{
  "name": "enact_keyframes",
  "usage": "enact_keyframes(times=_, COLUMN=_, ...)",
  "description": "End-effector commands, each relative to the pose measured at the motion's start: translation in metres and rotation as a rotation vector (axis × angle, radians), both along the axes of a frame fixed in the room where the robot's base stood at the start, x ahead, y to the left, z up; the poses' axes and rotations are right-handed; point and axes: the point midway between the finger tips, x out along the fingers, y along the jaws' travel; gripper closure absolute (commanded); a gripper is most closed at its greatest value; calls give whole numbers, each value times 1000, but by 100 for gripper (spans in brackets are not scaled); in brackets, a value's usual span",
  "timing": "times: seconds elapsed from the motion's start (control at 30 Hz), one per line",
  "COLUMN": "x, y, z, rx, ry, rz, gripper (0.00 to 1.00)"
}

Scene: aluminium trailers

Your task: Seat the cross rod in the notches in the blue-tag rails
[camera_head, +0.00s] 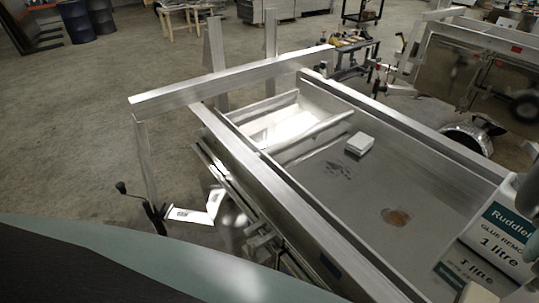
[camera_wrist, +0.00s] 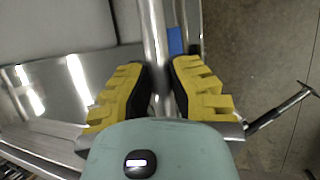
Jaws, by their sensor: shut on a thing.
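In the wrist view, my gripper (camera_wrist: 163,85) has two yellow stepped fingers shut on a round metal rod (camera_wrist: 154,35). The rod runs up the picture between them, and I take it for the cross rod. A blue tag (camera_wrist: 176,41) on a metal rail shows just right of the rod. I cannot tell how far the rod is from that rail, and no notch is clear. In the head view, a dark blue patch (camera_head: 330,266) shows on the near side rail (camera_head: 262,172) of the aluminium trailer. My gripper is not seen there.
A lever (camera_wrist: 280,108) sticks out right of my gripper.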

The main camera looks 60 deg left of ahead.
Motion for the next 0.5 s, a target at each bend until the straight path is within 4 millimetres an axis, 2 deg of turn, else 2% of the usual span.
enact_keyframes(times=0.5, x=1, y=0, z=-13, rx=0, ry=-1, rz=1, gripper=100)
